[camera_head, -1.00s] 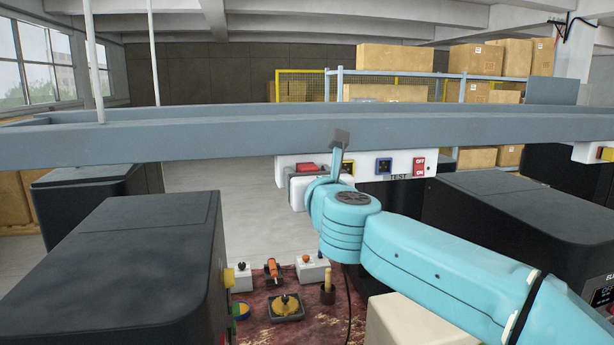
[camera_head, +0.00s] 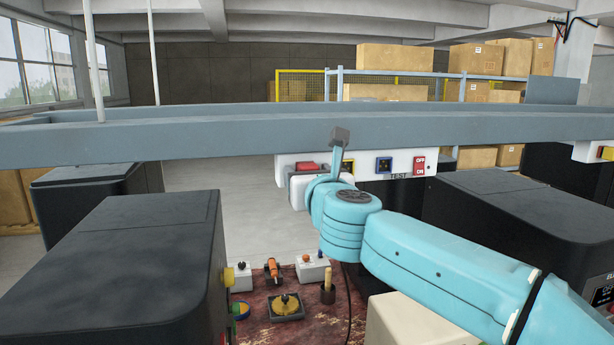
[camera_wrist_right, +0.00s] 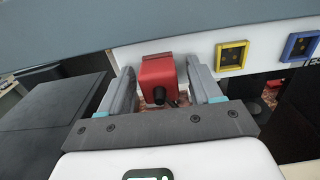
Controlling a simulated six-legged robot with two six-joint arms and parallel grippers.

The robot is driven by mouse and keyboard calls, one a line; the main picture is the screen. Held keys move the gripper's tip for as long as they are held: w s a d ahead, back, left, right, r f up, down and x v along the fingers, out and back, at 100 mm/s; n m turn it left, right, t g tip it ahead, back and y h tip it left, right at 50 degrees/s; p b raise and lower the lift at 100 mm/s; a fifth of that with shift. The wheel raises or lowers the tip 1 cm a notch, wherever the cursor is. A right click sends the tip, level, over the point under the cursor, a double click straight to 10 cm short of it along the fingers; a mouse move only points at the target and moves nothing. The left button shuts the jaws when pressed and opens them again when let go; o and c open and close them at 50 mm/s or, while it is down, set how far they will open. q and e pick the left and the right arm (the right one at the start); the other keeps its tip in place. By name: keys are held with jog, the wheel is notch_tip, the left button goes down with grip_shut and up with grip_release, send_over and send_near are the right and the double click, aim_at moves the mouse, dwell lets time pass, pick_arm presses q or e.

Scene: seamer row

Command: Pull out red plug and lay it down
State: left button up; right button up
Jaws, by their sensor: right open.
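The red plug (camera_head: 307,166) is at the left end of a white panel (camera_head: 405,158), under the grey beam. In the right wrist view the red plug (camera_wrist_right: 158,80), with a dark round end facing the camera, sits between the two grey fingers of my right gripper (camera_wrist_right: 162,88). The fingers are apart, one on each side of it, with a narrow gap showing. In the head view my right gripper (camera_head: 308,188) is at the panel, partly hidden by its own wrist. My left gripper is not in view.
A yellow-framed socket (camera_wrist_right: 231,56) and a blue-framed socket (camera_head: 384,165) are right of the plug, then a red OFF/ON switch (camera_head: 419,165). The grey beam (camera_head: 300,134) runs close above. Black machines (camera_head: 120,265) flank the space. Below is a mat (camera_head: 325,318) with several small items.

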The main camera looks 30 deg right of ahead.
grip_shut()
jog(key=shift+a+f, duration=0.1)
jog(key=shift+s, duration=0.2)
jog(key=b+v, duration=0.1)
jog(key=v, duration=0.3)
dwell(0.4)
jog(key=shift+s+a, duration=0.15)
jog(key=shift+s, duration=0.55)
jog(key=shift+s, duration=0.1)
